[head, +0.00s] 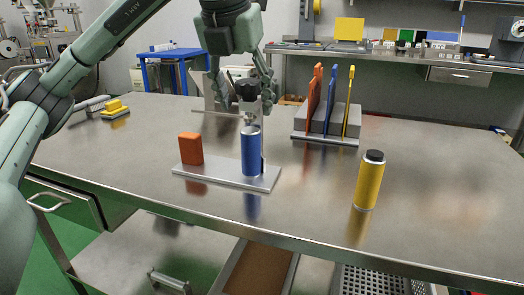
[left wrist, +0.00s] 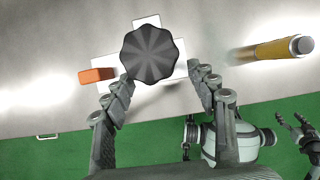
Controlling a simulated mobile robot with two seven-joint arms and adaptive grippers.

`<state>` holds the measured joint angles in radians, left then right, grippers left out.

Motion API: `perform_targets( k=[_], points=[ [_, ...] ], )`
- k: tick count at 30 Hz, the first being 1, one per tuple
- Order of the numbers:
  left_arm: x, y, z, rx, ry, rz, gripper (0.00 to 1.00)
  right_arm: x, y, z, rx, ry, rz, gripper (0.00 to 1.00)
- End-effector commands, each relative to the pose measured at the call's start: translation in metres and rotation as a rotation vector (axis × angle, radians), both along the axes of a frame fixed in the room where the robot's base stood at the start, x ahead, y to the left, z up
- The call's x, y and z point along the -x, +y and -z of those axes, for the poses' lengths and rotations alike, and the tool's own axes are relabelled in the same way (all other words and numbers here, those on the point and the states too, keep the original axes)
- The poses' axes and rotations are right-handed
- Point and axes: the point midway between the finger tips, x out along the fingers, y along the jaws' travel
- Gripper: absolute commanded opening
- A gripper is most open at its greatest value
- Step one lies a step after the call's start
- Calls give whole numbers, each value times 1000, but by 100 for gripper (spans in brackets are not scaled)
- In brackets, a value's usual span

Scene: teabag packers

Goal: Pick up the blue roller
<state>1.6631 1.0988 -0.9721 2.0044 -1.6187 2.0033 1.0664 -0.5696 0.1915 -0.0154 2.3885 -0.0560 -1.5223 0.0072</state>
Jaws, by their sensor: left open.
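The blue roller (head: 251,153) stands upright on a flat metal plate (head: 228,176), with a silver neck and a black knob (head: 248,90) above it. In the left wrist view the dark fluted knob (left wrist: 150,55) hides the blue body below. My left gripper (head: 250,92) points down from above. It is open, with a finger on either side of the knob; whether they touch it I cannot tell. The left wrist view also shows these spread fingers (left wrist: 160,82). My right gripper (left wrist: 303,128) shows at the right of that view, over the green floor, its fingers apart and empty.
An orange block (head: 190,149) stands on the plate's left end. A yellow cylinder with a black cap (head: 369,181) stands to the right. A grey rack (head: 325,138) with upright coloured tools is behind. The table's right side is mostly clear.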

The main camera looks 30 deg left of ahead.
Motion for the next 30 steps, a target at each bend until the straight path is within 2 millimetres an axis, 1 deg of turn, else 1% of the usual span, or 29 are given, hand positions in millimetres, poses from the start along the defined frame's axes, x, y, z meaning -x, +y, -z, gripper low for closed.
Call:
perform_targets(
  k=[1,6,8,12,15,18,24,25,26,30],
  points=[
    [-2,1,8,-2,3,-2,58,1,0,-1,0,-2,1,64],
    [-8,3,26,1,5,-1,58,4,0,-9,6,-6,1,64],
    [-10,3,32,1,4,-1,58,4,0,-10,6,-7,1,64],
    [-15,5,54,2,5,0,58,4,0,-10,7,-7,0,64],
    [-20,6,64,3,3,-1,58,4,0,-11,7,-9,0,64],
    [-23,7,69,4,3,0,58,4,0,-12,7,-9,0,64],
    [-23,6,70,5,2,1,58,4,0,-12,8,-9,0,64],
    [-23,6,70,5,2,1,56,4,0,-12,8,-9,0,64],
    [-23,6,70,5,2,1,53,4,0,-12,8,-9,0,64],
    [-23,6,70,5,2,1,35,4,0,-12,8,-9,-1,64]
  ],
)
